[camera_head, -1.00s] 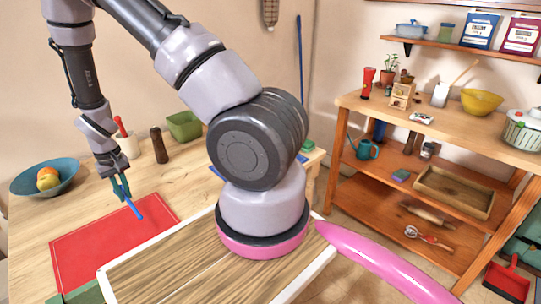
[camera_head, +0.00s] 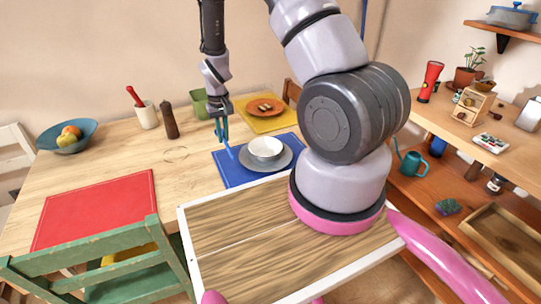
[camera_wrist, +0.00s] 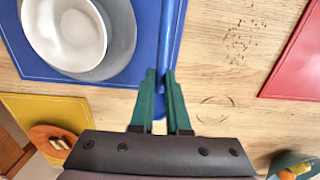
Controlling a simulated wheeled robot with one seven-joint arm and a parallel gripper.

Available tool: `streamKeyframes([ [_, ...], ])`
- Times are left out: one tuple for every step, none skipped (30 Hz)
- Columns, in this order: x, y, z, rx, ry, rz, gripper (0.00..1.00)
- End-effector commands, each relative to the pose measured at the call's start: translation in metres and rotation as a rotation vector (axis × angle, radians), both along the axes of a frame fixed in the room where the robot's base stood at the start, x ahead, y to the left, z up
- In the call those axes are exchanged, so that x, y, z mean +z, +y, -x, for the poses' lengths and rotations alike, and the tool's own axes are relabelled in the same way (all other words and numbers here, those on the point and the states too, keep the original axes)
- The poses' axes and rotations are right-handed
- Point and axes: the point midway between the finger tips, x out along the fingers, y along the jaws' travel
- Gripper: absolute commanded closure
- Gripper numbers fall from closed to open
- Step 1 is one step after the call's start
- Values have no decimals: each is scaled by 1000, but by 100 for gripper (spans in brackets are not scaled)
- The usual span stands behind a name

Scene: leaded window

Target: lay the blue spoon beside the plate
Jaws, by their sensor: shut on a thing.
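My gripper (camera_head: 221,131) is shut on the blue spoon (camera_head: 229,150), which hangs down from the fingers at the left edge of the blue mat (camera_head: 232,176). The grey plate (camera_head: 287,159) lies on that mat with a white bowl (camera_head: 264,147) on it. In the wrist view the green fingers (camera_wrist: 160,90) grip the spoon (camera_wrist: 165,48). Its handle runs along the mat's edge, beside the plate (camera_wrist: 124,35) and apart from it. I cannot tell how high the spoon is above the mat.
A red mat (camera_head: 100,210) lies bare at the left, behind a green chair (camera_head: 95,250). A yellow mat (camera_head: 283,122) with an orange plate (camera_head: 264,107) is at the back. A green container (camera_head: 199,104), a pepper mill (camera_head: 170,122) and a utensil pot (camera_head: 147,116) stand nearby.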

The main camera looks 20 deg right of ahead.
Motion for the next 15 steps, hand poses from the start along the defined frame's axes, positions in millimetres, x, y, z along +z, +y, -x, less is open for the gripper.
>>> streamKeyframes([
  [-9, 0, 1, -1, 5, 0, 100],
  [-14, -1, 1, -1, 5, 0, 100],
  [-22, -1, 2, -1, 6, 1, 100],
  [-28, -1, 2, -1, 7, 1, 100],
  [-33, -1, 2, 0, 6, 1, 100],
  [-40, -1, 2, -1, 6, 1, 100],
  [-44, -1, 1, -1, 5, 1, 100],
  [-48, -1, 1, -1, 4, 1, 100],
  [-51, -1, 1, -1, 3, 0, 100],
  [-53, 0, 1, -1, 2, 0, 100],
  [-55, 0, 0, -1, 2, 0, 100],
  [-58, 0, 1, -1, 3, 0, 100],
  [-60, 0, 1, 0, 3, 0, 100],
  [-63, 0, 1, 0, 3, 0, 100],
  [-67, 0, 1, 0, 3, 1, 100],
])
